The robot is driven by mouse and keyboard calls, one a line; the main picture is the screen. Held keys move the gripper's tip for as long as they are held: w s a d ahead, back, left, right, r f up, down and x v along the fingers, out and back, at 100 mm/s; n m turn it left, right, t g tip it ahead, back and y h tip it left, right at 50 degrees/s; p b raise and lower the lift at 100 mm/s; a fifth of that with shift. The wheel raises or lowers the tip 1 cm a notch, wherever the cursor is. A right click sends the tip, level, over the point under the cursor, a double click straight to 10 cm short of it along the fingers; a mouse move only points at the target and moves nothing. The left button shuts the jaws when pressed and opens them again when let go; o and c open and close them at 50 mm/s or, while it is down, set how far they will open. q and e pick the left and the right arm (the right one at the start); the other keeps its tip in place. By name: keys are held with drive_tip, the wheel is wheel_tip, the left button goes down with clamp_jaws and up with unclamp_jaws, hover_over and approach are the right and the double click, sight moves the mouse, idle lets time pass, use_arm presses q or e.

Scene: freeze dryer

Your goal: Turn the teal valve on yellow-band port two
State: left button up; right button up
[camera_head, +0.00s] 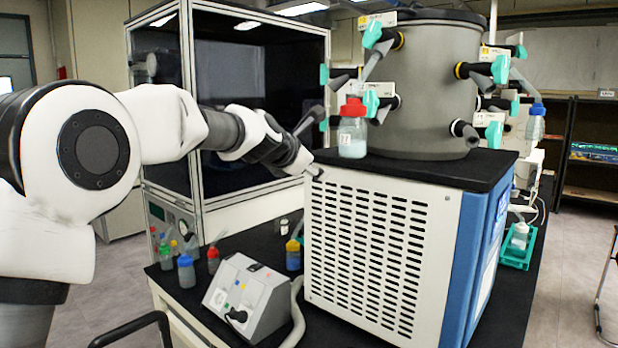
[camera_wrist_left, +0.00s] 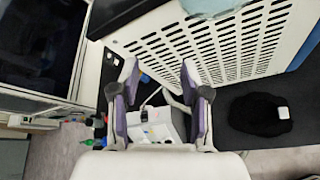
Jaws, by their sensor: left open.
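The grey drum (camera_head: 428,90) of the freeze dryer carries several black ports with teal valves. One yellow-band port (camera_head: 460,70) faces right, with a teal valve (camera_head: 500,69) at its end. Another yellow-band port (camera_head: 399,40) at the upper left has a teal valve (camera_head: 373,31). The port tags are too small to read, so I cannot tell which is port two. My left gripper (camera_head: 318,144) is open and empty, left of the drum near the cabinet's top left edge, apart from the valves. The left wrist view shows its spread purple-padded fingers (camera_wrist_left: 159,68). My right gripper is out of view.
A red-capped bottle (camera_head: 353,129) hangs at the drum's front left, close to my left gripper. The white vented cabinet (camera_head: 375,250) stands below. A glass-fronted chamber (camera_head: 255,95) is behind my left arm. A small control box (camera_head: 243,297) and several small bottles are on the black bench.

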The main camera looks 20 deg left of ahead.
use_arm(q)
wheel_tip(320, 180, down, 3)
drive_tip(key=shift+a+r+m, duration=0.1)
drive_tip(key=shift+a+m, duration=0.05)
drive_tip(key=shift+m, duration=0.15)
